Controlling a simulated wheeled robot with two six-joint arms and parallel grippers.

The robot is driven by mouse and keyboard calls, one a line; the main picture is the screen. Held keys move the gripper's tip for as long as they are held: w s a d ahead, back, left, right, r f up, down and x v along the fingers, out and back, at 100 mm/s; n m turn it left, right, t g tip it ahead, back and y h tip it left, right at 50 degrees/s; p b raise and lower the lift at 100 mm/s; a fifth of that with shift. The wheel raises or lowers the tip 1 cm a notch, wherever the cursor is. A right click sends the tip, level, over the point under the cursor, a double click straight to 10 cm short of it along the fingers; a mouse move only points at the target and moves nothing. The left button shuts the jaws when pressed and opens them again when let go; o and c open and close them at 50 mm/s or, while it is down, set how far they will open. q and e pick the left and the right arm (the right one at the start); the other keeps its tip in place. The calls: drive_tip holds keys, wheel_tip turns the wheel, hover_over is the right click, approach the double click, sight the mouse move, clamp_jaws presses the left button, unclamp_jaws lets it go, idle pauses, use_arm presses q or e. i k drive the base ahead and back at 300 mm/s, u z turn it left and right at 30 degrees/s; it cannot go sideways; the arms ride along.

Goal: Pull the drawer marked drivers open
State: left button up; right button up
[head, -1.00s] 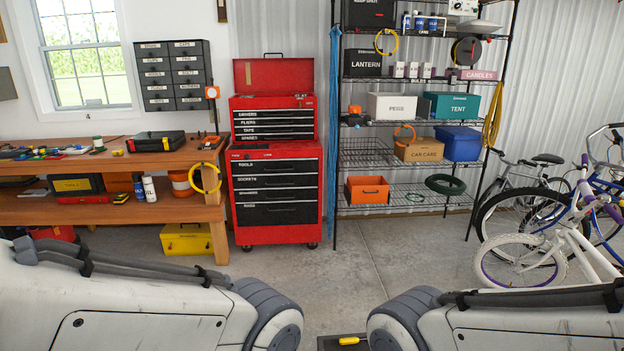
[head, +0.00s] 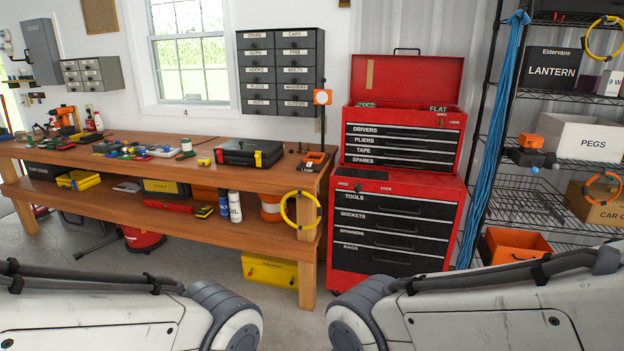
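The drawer marked DRIVERS (head: 385,133) is the top black drawer in the upper part of the red tool chest (head: 360,115). It looks shut, level with the drawers marked PLIERS (head: 400,144), TAPE (head: 395,155) and SPARES (head: 390,165) below it. The chest's red lid (head: 405,80) stands open above it. The chest stands right of centre, beyond my arms. Parts of my two arms show at the bottom left and bottom right. Neither gripper is in view, and nothing of mine touches the chest.
A wooden workbench (head: 130,148) runs along the left, with a yellow ring (head: 301,227) at its right end. A wire shelf rack (head: 515,183) with boxes stands right of the chest, a blue hanging strap (head: 490,140) between them. Bare concrete floor (head: 285,302) lies before the bench.

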sight(445, 134)
drive_tip(key=z, duration=0.05)
drive_tip(key=i, duration=2.05)
drive_tip(key=z, duration=0.8)
drive_tip(key=i, duration=1.5)
drive_tip(key=z, duration=0.55)
